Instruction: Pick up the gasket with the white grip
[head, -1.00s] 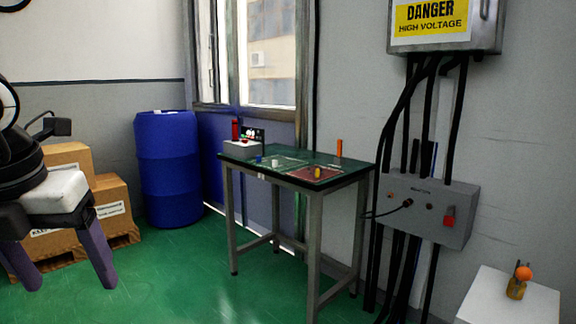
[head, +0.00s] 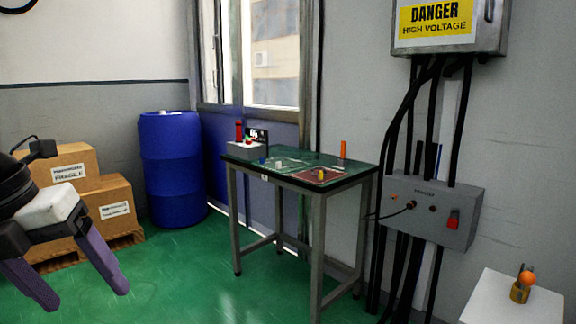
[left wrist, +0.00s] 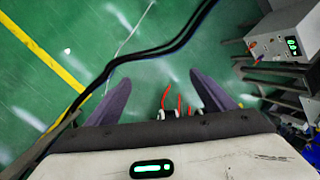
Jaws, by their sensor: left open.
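A tiny white piece (head: 279,163) stands on the green table top in the head view. It may be the gasket with the white grip, but it is too small to tell. A small blue piece (head: 262,160) is to its left and a small yellow one (head: 321,175) is to its right, on a reddish patch. My left gripper (head: 86,297) is open and empty, over the floor at the lower left, far from the table. In the left wrist view its open fingers (left wrist: 160,82) point across green floor. My right gripper is not in view.
The metal-legged table (head: 300,182) stands under the window, with a grey box (head: 246,150) and an orange upright piece (head: 343,149) on it. A blue barrel (head: 172,170) and cartons (head: 108,207) stand at the left. A white stand (head: 510,300) is at lower right. Green floor between is clear.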

